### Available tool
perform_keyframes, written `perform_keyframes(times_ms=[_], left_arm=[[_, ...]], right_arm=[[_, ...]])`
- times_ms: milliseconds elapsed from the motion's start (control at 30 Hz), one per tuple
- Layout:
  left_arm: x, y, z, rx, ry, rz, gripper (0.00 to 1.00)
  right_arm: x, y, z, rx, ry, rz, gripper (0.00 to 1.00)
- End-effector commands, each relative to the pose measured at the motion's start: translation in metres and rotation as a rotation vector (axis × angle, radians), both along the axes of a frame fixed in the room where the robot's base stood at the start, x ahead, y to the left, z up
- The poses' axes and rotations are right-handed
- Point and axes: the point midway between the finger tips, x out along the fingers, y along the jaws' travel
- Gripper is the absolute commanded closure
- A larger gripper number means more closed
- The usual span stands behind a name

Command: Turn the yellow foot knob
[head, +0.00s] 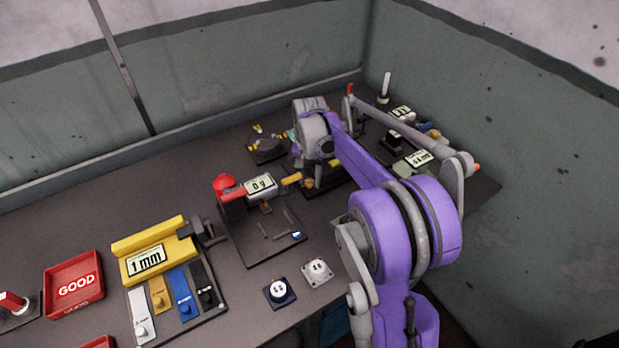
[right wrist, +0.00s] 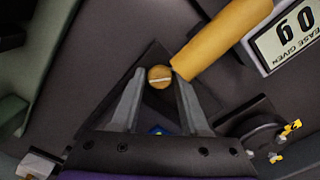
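The yellow foot knob (right wrist: 159,76) shows in the right wrist view as a small round yellow-orange disc with a pale line across it. My right gripper (right wrist: 160,82) is open, its two grey fingertips on either side of the knob. A narrow gap shows on each side, and I cannot tell whether the tips are level with it in depth. In the head view a small yellow knob (head: 309,183) shows just below my right wrist. My right fingers are mostly hidden there. My left gripper is not in view.
A yellow cylinder (right wrist: 225,36) on the device with the "0 g" display (head: 261,185) lies close beside my right fingertips. Small yellow-tipped parts (head: 268,140) stand behind. A red GOOD tray (head: 74,284) and a yellow 1 mm gauge (head: 150,255) are at the left.

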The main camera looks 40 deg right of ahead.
Motion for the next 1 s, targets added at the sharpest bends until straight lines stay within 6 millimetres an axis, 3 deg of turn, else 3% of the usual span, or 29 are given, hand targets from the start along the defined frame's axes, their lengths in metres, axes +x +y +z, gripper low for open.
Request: perform_keyframes(times_ms=[33, 100, 467, 1000], left_arm=[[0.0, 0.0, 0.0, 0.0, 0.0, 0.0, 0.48], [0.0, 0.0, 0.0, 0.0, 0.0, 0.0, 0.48], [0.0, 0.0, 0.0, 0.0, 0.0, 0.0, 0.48], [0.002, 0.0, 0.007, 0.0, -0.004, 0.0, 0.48]], right_arm=[[0.0, 0.0, 0.0, 0.0, 0.0, 0.0, 0.44], [0.0, 0.0, 0.0, 0.0, 0.0, 0.0, 0.34], [0.0, 0.0, 0.005, 0.001, 0.001, -0.001, 0.34], [0.0, 0.0, 0.098, 0.0, 0.0, -0.001, 0.34]])
